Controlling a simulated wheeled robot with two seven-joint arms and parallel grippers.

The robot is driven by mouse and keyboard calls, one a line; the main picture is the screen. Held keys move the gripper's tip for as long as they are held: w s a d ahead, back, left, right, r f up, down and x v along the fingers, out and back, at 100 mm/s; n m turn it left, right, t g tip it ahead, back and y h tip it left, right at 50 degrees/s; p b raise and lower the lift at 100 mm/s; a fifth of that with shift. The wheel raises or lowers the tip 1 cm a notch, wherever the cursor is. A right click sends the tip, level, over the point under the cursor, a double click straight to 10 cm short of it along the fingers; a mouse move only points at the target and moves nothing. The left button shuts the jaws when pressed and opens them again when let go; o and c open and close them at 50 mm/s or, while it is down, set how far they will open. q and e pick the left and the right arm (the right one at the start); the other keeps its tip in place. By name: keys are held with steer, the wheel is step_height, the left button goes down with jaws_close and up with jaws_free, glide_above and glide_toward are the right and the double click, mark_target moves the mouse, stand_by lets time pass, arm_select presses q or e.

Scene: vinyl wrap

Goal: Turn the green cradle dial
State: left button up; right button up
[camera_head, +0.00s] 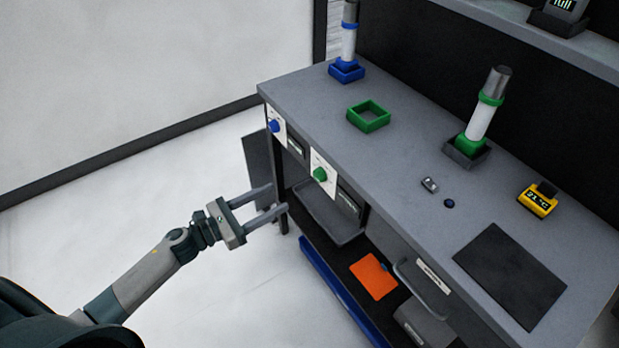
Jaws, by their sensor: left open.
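The green cradle dial (320,174) is a round green knob on a white plate on the front of the grey workbench, below its top edge. A blue dial (274,126) sits on a similar plate to its left. My left gripper (278,200) is open and empty, its two fingers pointing right toward the bench front. In the picture it is left of and a little below the green dial, apart from it. My right gripper is not in view.
An empty green square frame (368,116) and a blue-banded cylinder (348,42) in a blue holder are on the bench top (410,150). A yellow display (537,201) and dark mat (510,275) lie right. An orange sheet (373,277) is on the lower shelf. Floor at left is clear.

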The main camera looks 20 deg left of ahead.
arm_select(q)
steer(key=p, duration=0.2)
glide_toward(316, 178)
steer(key=w, duration=0.2)
steer(key=x, duration=0.3)
steer(key=d+x, duration=0.1)
steer(key=x, duration=0.1)
steer(key=shift+s+r+p, duration=0.1)
steer(key=shift+s+p, duration=0.15)
steer(key=shift+p, duration=0.05)
steer(key=shift+w+d, duration=0.4)
steer(key=shift+w, duration=0.15)
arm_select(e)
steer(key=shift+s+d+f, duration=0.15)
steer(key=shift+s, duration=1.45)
arm_select(q)
steer(key=c, duration=1)
